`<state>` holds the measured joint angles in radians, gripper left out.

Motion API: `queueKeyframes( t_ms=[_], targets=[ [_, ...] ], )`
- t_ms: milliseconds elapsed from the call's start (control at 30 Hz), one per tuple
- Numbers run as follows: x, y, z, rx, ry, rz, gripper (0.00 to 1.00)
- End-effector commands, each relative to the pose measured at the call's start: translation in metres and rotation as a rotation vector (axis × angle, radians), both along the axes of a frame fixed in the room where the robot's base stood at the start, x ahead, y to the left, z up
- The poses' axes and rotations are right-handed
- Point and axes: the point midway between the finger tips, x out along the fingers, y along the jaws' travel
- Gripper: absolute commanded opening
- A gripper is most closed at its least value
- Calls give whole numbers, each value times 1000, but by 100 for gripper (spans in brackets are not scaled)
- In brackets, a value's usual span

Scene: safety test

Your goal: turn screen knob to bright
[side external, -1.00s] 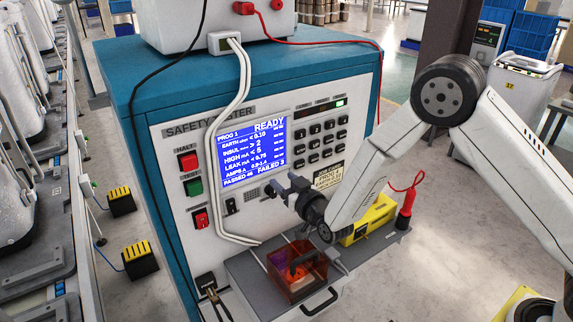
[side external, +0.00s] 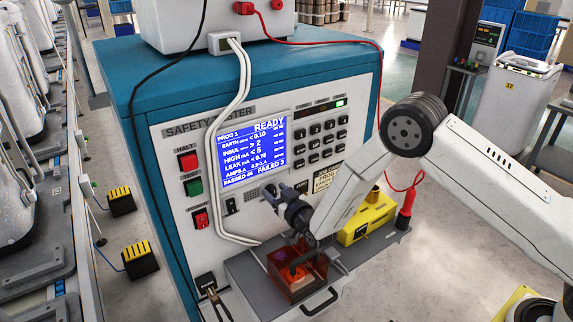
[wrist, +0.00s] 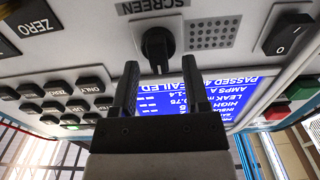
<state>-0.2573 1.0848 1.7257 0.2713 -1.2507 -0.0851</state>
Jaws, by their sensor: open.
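The screen knob (wrist: 158,48) is black with a raised grip bar and sits on the grey panel below the word SCREEN in the upside-down wrist view. My gripper (wrist: 160,75) is open and empty. Its two fingers point at the knob, one to each side of it in the picture, and look short of it. In the side external view my gripper (side external: 277,194) is at the tester's front, just below the blue screen (side external: 250,152), and I cannot pick out the knob there. The screen is lit and reads READY.
Below my gripper is an orange see-through box (side external: 297,274) on a grey shelf. A yellow box (side external: 367,219) stands right of it. White cables (side external: 238,110) hang down the tester's front.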

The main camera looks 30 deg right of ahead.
Motion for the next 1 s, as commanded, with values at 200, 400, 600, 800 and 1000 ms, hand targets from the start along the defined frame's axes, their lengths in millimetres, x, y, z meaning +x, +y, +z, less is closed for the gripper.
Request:
queueKeyframes(
  t_ms=[200,400,600,800,1000],
  targets=[
    [7,0,0,-1,1,0,59],
    [8,0,0,-1,1,0,59],
    [8,0,0,-1,1,0,18],
    [7,0,0,0,1,0,0],
    [7,-1,0,20,1,-1,0]
  ],
)
